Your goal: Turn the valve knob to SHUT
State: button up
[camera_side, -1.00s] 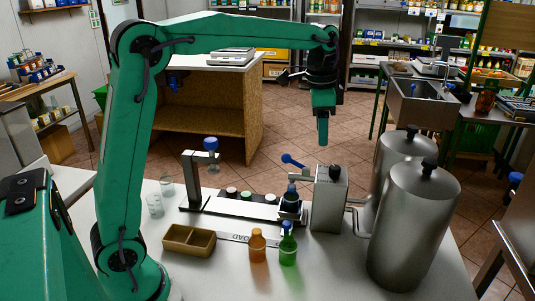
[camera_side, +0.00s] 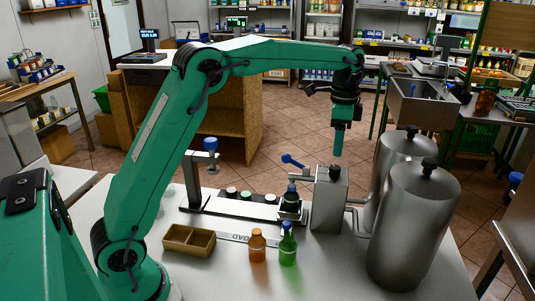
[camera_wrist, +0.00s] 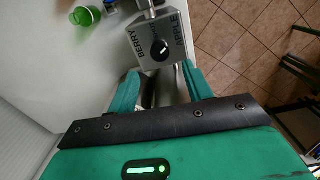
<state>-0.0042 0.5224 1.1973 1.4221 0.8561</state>
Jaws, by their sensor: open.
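The valve knob (camera_wrist: 159,49) is a small round black knob with a white mark, on top of a grey metal valve box (camera_wrist: 141,39). The box top reads BERRY on the left and APPLE on the right; smaller lettering between them is not clear. The white mark points to the upper right, toward the APPLE side. The side view also shows the knob (camera_side: 336,171) on the box (camera_side: 330,203). My gripper (camera_side: 338,153) points down, a little above the knob and apart from it. In the wrist view its two green fingers (camera_wrist: 160,75) are spread and empty.
A dark blue-capped bottle (camera_side: 290,200) stands left of the box on a rail. Orange (camera_side: 257,246) and green (camera_side: 288,245) bottles and a wooden tray (camera_side: 177,245) stand in front.

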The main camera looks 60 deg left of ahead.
aim_at(335, 167)
jog(key=shift+f, duration=3.35)
jog(key=c, duration=1)
jog(key=shift+o, duration=0.2)
jog(key=shift+n, duration=0.4)
jog(key=n, duration=1.1)
